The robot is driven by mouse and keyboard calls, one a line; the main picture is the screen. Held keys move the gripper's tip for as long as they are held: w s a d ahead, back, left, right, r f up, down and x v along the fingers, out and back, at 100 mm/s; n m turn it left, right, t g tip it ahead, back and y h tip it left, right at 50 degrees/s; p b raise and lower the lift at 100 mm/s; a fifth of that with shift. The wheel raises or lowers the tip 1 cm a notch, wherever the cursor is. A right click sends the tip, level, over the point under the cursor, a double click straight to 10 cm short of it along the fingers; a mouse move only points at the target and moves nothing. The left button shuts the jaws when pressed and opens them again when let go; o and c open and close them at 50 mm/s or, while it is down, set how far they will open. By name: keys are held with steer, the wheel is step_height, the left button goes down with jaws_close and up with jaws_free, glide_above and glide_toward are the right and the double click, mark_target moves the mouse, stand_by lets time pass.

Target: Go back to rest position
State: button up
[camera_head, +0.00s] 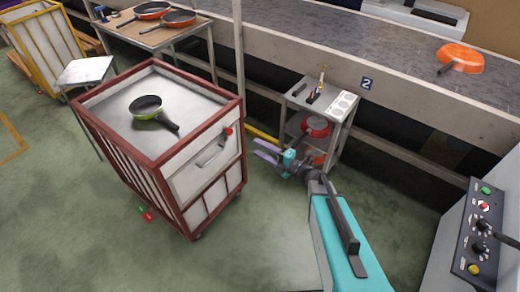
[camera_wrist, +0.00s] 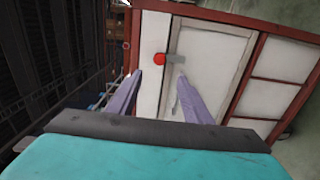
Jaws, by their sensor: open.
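My gripper (camera_head: 267,151) is open and empty, in the air to the right of the red-framed cart (camera_head: 243,150). Its two purple fingers point toward the cart's side panel. In the wrist view, my gripper (camera_wrist: 160,90) shows its fingers spread apart, with the cart's white panel (camera_wrist: 205,50), a grey handle and a red knob (camera_wrist: 159,59) beyond them. I cannot tell how far the fingertips are from the handle (camera_head: 213,150). The arm reaches forward from the bottom of the head view.
A green pan (camera_head: 146,105) lies on the cart top. An orange pan (camera_head: 461,57) is upside down on the conveyor (camera_head: 330,42). A small grey shelf (camera_head: 318,103) stands close beyond my gripper. A control panel (camera_head: 478,235) is at right. Open green floor lies in front.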

stand_by(0.3)
steer(key=s+a+f+n+g+h, duration=0.1)
steer(key=s+a+f+n+g, duration=0.2)
steer(key=s+f+n+g, duration=0.45)
steer(key=s+a+f+n+g+h, duration=0.1)
steer(key=s+a+f+n+g, duration=0.2)
steer(key=s+f, duration=0.85)
steer(key=s+d+f+n+g+h, duration=0.2)
steer(key=s+f+n, duration=0.1)
steer(key=s+n, duration=0.35)
steer(key=s+d+f+n+g+h, duration=0.1)
steer(key=s+d+f+n+h, duration=0.15)
steer(key=s+n, duration=0.35)
steer(key=s+d+f+n+g+h, duration=0.1)
steer(key=s+d+n+h, duration=0.2)
steer(key=n, duration=0.7)
steer(key=s+d+f+n+g+h, duration=0.1)
steer(key=s+d+n+h, duration=0.3)
steer(key=s+d+n, duration=0.4)
steer(key=shift+d+n+g, duration=0.75)
steer(key=shift+d+n, duration=0.75)
steer(key=shift+d, duration=0.55)
steer(key=shift+h, duration=0.25)
